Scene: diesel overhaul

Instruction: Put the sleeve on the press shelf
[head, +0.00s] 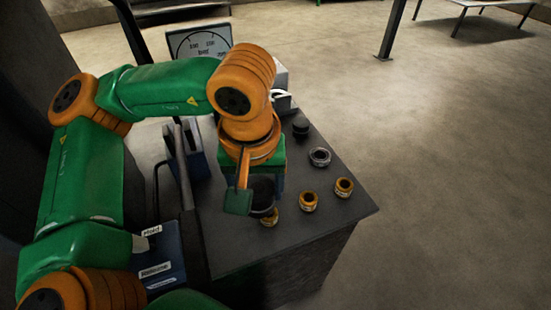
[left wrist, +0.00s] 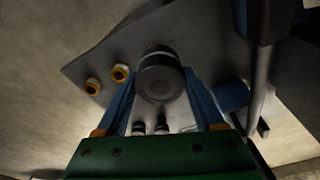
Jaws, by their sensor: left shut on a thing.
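My left gripper (head: 264,192) points down over the dark bench. Its blue fingers are shut on a dark cylinder, which looks like the sleeve (head: 262,196). In the left wrist view the sleeve (left wrist: 160,78) sits between the two fingers (left wrist: 163,95), with its round end facing the camera. In the head view my wrist hides part of it, and I cannot tell whether it is clear of the bench top. I cannot make out the press shelf for certain. My right gripper is in neither view.
On the bench (head: 235,240) stand orange-yellow rings (head: 309,201), (head: 344,187) and (head: 270,217), a grey ring (head: 320,157) and a black piece (head: 300,128). A gauge (head: 200,44) is at the back. A blue labelled panel (head: 160,255) and a dark lever (head: 183,165) are left.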

